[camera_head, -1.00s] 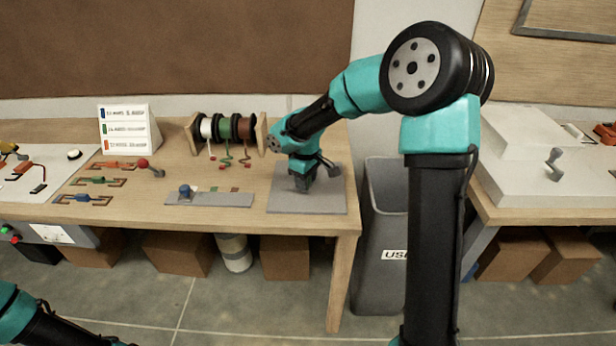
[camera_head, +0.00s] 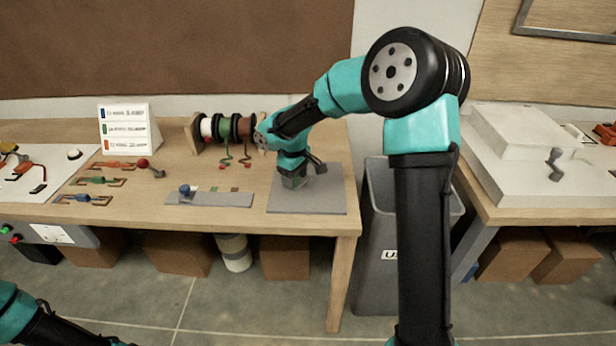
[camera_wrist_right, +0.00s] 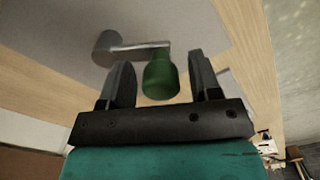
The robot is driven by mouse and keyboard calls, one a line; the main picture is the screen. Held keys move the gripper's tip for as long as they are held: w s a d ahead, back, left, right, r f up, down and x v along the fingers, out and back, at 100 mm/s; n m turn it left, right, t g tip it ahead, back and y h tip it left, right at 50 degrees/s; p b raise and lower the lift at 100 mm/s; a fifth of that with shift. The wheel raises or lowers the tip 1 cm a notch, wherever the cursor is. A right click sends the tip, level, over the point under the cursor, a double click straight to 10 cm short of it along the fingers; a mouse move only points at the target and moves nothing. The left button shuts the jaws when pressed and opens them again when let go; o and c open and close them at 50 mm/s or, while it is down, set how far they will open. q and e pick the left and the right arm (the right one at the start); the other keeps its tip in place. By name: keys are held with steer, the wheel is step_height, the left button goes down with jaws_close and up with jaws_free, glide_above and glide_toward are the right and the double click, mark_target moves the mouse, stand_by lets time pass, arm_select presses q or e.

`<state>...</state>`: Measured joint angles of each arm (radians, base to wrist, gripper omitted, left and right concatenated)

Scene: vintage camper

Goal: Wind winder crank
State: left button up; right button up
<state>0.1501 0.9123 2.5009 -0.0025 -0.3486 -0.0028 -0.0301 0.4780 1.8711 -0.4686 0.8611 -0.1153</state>
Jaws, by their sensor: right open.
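In the right wrist view the winder crank has a round grey hub (camera_wrist_right: 105,48), a thin metal arm (camera_wrist_right: 140,46) and a green knob (camera_wrist_right: 160,76). The knob is between the fingers of my right gripper (camera_wrist_right: 160,70), with space on both sides. That gripper is open. In the head view my right gripper (camera_head: 293,182) is low over the grey plate (camera_head: 325,202) at the bench's right end, and it hides the crank there. My left arm shows at the bottom left corner, but its gripper is out of view.
A wooden rack with wire spools (camera_head: 225,128) stands left of my right gripper. A grey strip with a blue knob (camera_head: 210,198) lies in front. A grey bin (camera_head: 376,250) stands beside the bench. Another bench at right carries a white block with a grey crank (camera_head: 556,166).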

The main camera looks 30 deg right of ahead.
steer(key=shift+r, duration=0.1)
steer(key=shift+r, duration=2.4)
steer(key=shift+r, duration=0.1)
step_height(320, 180, up, 17)
steer(key=shift+r, duration=0.15)
